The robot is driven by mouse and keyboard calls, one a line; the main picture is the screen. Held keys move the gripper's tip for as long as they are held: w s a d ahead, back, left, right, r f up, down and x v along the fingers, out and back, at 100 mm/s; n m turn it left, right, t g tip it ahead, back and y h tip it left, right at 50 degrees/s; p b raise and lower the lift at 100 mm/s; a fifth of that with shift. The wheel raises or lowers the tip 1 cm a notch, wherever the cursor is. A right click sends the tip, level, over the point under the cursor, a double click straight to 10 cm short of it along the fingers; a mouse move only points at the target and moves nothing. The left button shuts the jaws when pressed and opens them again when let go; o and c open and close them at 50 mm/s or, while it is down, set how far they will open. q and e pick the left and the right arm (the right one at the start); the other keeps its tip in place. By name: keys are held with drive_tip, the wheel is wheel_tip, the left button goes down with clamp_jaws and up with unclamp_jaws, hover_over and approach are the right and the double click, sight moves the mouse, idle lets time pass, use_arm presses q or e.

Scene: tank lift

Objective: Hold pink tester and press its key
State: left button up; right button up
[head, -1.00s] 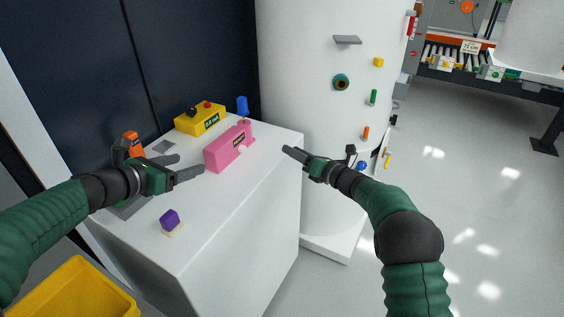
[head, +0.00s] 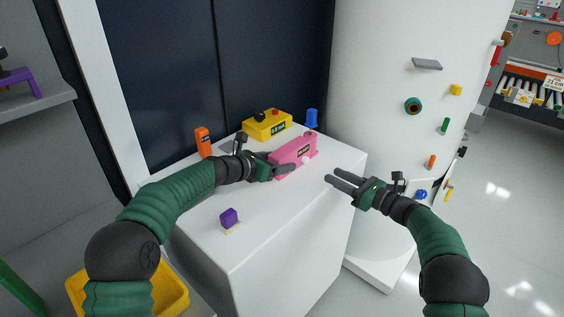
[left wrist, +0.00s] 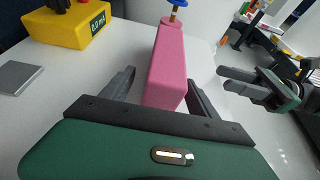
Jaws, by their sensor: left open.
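My left gripper (head: 288,170) is open at the tester's near end. In the left wrist view the tester (left wrist: 168,65) lies between the two spread fingers (left wrist: 160,90), with no clear grip on it. My right gripper (head: 332,176) is open and empty, right of the tester near the cabinet's right edge, apart from it.
A yellow meter (head: 267,125) stands behind the tester, a blue knob (head: 312,117) by its far end. An orange device (head: 203,142) and a purple block (head: 229,217) are on the white cabinet (head: 270,235). A white tank (head: 375,70) rises at right.

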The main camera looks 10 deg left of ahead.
use_arm(q)
drive_tip(key=shift+x, duration=0.8)
drive_tip(key=shift+d, duration=0.35)
use_arm(e)
drive_tip(key=shift+d, duration=0.35)
use_arm(q)
drive_tip(key=shift+a, duration=0.25)
drive_tip(key=c, duration=1)
clamp_jaws()
use_arm(e)
drive_tip(key=shift+a, duration=0.15)
use_arm(q)
drive_tip(key=shift+d, duration=0.1)
use_arm(e)
clamp_jaws()
